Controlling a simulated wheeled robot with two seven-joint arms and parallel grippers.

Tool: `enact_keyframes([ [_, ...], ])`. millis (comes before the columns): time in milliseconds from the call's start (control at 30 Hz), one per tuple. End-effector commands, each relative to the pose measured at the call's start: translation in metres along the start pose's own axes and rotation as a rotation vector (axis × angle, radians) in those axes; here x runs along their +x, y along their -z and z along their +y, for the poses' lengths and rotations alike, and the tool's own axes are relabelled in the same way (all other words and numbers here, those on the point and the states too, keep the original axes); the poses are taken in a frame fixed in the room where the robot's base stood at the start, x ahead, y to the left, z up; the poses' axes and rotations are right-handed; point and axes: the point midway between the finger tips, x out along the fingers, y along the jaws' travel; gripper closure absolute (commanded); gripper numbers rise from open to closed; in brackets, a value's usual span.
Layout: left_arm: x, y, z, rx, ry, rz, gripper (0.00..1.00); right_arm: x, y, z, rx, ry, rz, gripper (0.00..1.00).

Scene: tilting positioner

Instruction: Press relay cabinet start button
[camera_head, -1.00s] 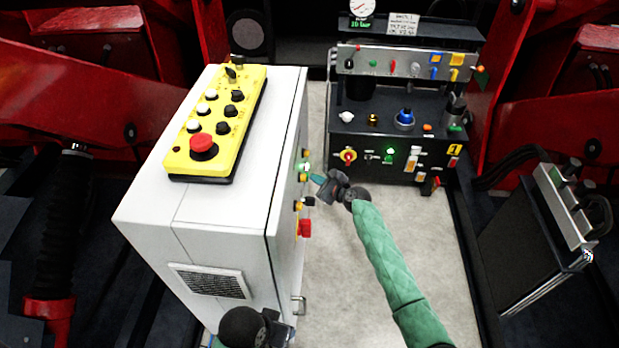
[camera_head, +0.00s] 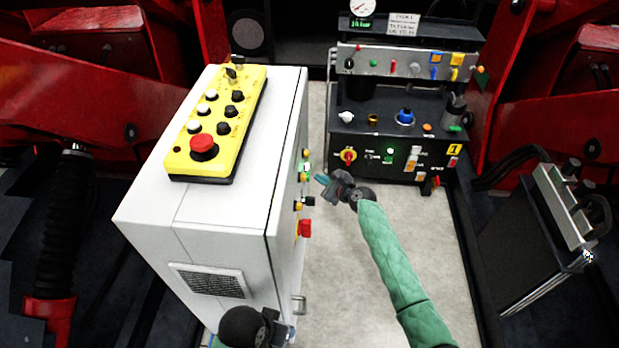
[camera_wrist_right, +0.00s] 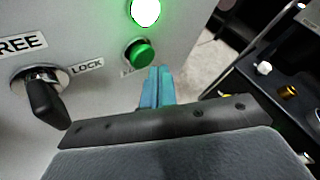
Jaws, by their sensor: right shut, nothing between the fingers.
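The white cabinet (camera_head: 240,215) stands left of centre, with controls along its right side face. The right wrist view shows a green push button (camera_wrist_right: 139,54) below a brightly lit green lamp (camera_wrist_right: 146,10); the lamp also shows in the head view (camera_head: 305,167). My right gripper (camera_head: 321,180) is shut and empty, a small gap to the right of that face. Its teal fingertips (camera_wrist_right: 158,85) appear just below and right of the green button. My left gripper (camera_head: 285,331) is partly visible at the bottom edge; its fingers are not clear.
A black selector (camera_wrist_right: 45,95) marked FREE and LOCK is left of the button. A red control (camera_head: 305,228) protrudes lower on the cabinet. A yellow pendant (camera_head: 218,120) lies on top. A black control console (camera_head: 390,135) stands behind. Pale floor is clear between.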

Motion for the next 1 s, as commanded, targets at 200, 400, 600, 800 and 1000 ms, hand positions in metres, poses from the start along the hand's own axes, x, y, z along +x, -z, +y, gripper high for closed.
enact_keyframes([
  [200, 0.000, 0.000, 0.000, 0.000, 0.000, 0.000, 0.58, 0.000, 0.000, 0.000, 0.000, 0.000, 0.000, 1.00],
  [400, 0.000, 0.000, 0.000, 0.000, 0.000, 0.000, 0.58, -0.006, 0.005, -0.004, 0.000, 0.000, 0.001, 1.00],
  [600, 0.000, 0.000, 0.000, 0.000, 0.000, 0.000, 0.58, -0.017, 0.013, -0.012, 0.001, -0.001, 0.001, 1.00],
  [800, 0.001, 0.000, 0.000, 0.000, 0.000, 0.000, 0.58, -0.029, 0.022, -0.020, 0.001, 0.000, 0.001, 1.00],
  [1000, 0.001, 0.000, 0.000, 0.000, 0.000, 0.000, 0.58, -0.035, 0.026, -0.025, 0.001, -0.001, 0.000, 1.00],
])
